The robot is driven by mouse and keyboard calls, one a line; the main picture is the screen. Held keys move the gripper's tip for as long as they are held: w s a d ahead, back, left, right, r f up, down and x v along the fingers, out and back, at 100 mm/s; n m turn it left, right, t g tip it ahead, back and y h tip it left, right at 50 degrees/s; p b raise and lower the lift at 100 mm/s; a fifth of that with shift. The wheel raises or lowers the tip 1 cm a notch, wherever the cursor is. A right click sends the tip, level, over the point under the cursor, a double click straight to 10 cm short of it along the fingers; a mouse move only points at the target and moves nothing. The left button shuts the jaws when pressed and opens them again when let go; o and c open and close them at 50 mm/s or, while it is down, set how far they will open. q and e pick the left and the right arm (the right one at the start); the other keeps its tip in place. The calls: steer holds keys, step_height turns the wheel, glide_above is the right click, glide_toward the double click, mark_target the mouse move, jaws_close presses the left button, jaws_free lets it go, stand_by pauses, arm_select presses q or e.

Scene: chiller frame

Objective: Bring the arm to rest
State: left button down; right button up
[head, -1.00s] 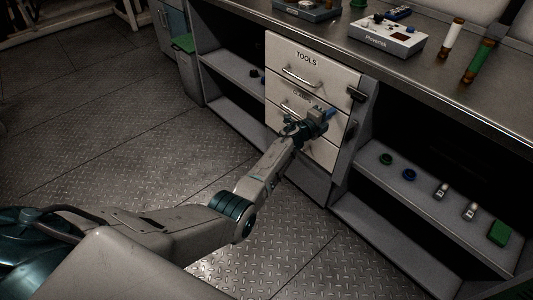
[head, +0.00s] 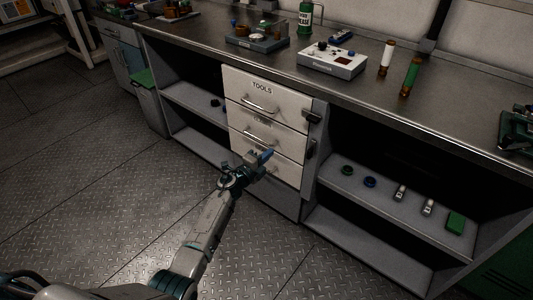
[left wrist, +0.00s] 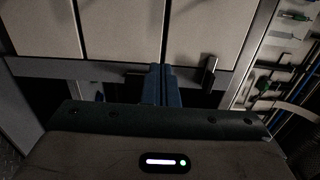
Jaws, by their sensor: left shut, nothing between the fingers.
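My left arm comes in from the bottom left of the head view. Its gripper (head: 262,157) is in front of the lower drawers of the white drawer unit (head: 264,103), which is labelled TOOLS at the top. The blue fingers are together with nothing between them. They also show shut in the left wrist view (left wrist: 161,85), with pale drawer fronts (left wrist: 122,30) beyond them. I cannot tell the exact gap between fingers and drawers. The drawers look closed. My right gripper is not in view.
The metal workbench (head: 200,48) carries a white device (head: 332,60), a green bottle (head: 305,18) and two upright tubes. An open shelf (head: 385,215) at right holds several small items. A grey bin (head: 149,100) with a green lid stands at left. The plate floor (head: 90,190) is clear.

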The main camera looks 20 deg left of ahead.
arm_select(q)
steer(key=s+a+f+n+g+y+p, duration=0.1)
steer(key=s+a+f+n+g+y, duration=0.15)
steer(key=s+f+n, duration=0.45)
steer(key=s+a+f+n+g+y+p, duration=0.2)
steer(key=s+a+f+n+y, duration=0.15)
steer(key=s+f, duration=0.75)
steer(key=s+a+f+n+g+y+p, duration=0.15)
steer(key=s+a+f+n, duration=0.25)
steer(key=s+f, duration=0.55)
steer(key=s+f+n+g, duration=0.2)
steer(key=s+f+g, duration=0.1)
steer(key=s, duration=0.8)
steer(key=s+f+n+g+p, duration=0.1)
steer(key=s+f+n+g, duration=0.2)
steer(key=s, duration=0.8)
steer(key=s+f+n+g, duration=0.2)
steer(key=s+f, duration=0.4)
steer(key=s, duration=0.6)
steer(key=shift+g+p, duration=0.35)
steer(key=shift+g, duration=0.25)
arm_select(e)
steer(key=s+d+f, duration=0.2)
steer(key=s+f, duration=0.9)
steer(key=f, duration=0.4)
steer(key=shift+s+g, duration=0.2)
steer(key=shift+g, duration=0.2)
arm_select(q)
steer(key=shift+d+n, duration=0.1)
steer(key=shift+n, duration=0.15)
